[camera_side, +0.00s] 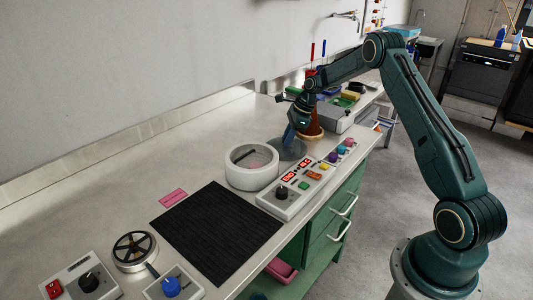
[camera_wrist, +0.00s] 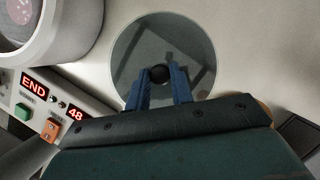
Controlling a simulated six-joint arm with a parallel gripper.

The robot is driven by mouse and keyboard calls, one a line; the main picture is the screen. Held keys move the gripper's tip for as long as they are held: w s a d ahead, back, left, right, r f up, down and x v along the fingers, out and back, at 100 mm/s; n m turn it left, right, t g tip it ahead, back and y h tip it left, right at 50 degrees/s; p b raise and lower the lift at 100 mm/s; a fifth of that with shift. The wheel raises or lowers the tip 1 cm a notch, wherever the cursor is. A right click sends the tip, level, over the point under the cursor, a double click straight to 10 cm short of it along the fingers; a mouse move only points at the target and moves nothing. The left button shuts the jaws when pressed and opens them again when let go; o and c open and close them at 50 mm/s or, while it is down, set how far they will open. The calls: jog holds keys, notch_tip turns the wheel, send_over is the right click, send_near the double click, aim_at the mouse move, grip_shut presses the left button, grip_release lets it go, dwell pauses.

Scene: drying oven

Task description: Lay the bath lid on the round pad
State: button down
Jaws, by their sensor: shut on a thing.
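The bath lid (camera_wrist: 135,45) is a round, grey, see-through disc with a black knob (camera_wrist: 160,74) at its middle. My gripper (camera_wrist: 161,80) is shut on the knob, a blue finger on each side. In the side view the gripper (camera_side: 290,136) points down at a dark grey disc (camera_side: 287,151) on the bench, right behind the white bath. I cannot tell the lid from the round pad there, nor whether the lid touches anything below. The bath (camera_side: 240,178) is a thick white ring, open on top; its rim also shows in the wrist view (camera_wrist: 80,40).
A control box (camera_side: 295,192) with red displays and colored knobs stands in front of the bath; one display reads END. A black ribbed mat (camera_side: 215,230) lies to the left. A brown cone-like object (camera_side: 313,122) stands close behind the gripper. Bare bench lies left of the bath.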

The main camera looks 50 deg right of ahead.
jog(key=c, duration=1.2)
grip_release()
jog(key=shift+c, duration=0.2)
jog(key=v, duration=1.2)
jog(key=shift+r, duration=0.15)
jog(key=shift+a+r, duration=0.1)
jog(key=shift+a, duration=0.05)
